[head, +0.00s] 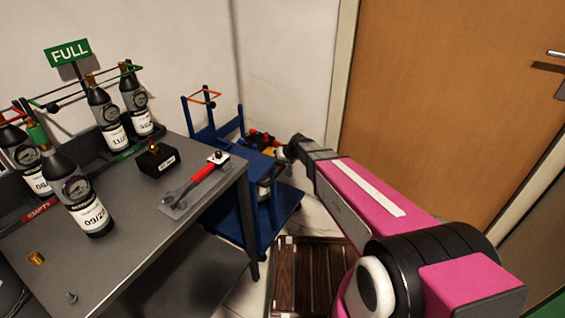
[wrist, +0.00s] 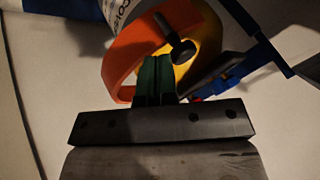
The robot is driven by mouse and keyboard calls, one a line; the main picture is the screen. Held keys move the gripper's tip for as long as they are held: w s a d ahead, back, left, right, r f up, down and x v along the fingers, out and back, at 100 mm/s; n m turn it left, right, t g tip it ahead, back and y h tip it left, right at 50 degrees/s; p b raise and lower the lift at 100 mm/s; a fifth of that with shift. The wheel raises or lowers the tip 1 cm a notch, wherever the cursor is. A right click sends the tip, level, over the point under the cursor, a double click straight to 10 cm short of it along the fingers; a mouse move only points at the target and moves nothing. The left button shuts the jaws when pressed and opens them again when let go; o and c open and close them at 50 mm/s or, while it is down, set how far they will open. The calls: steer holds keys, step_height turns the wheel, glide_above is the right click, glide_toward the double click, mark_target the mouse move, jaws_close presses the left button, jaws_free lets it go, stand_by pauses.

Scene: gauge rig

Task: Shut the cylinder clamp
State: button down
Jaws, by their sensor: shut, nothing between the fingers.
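In the wrist view an orange curved band (wrist: 124,62) arcs around a yellow part (wrist: 206,35), beside a white cylinder (wrist: 90,10) with dark lettering. I take the band to be the cylinder clamp, but cannot tell whether it is shut. A dark knobbed bolt (wrist: 181,45) crosses in front of the yellow part. My gripper (wrist: 155,62) is shut and empty, its green fingertips in front of the band; contact is unclear. In the head view my gripper (head: 291,147) is beside the blue cart (head: 225,135); its fingertips are hard to make out.
The grey bench (head: 140,225) at left carries several bottles, a red-handled wrench (head: 200,182) and a black block (head: 158,160). An orange bracket (head: 203,97) tops the blue cart. A brown slatted pallet (head: 312,275) lies below my arm. A wooden door (head: 460,90) is at right.

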steer(key=shift+a, duration=0.1)
steer(key=s+a, duration=0.1)
steer(key=a, duration=0.6)
stand_by(0.4)
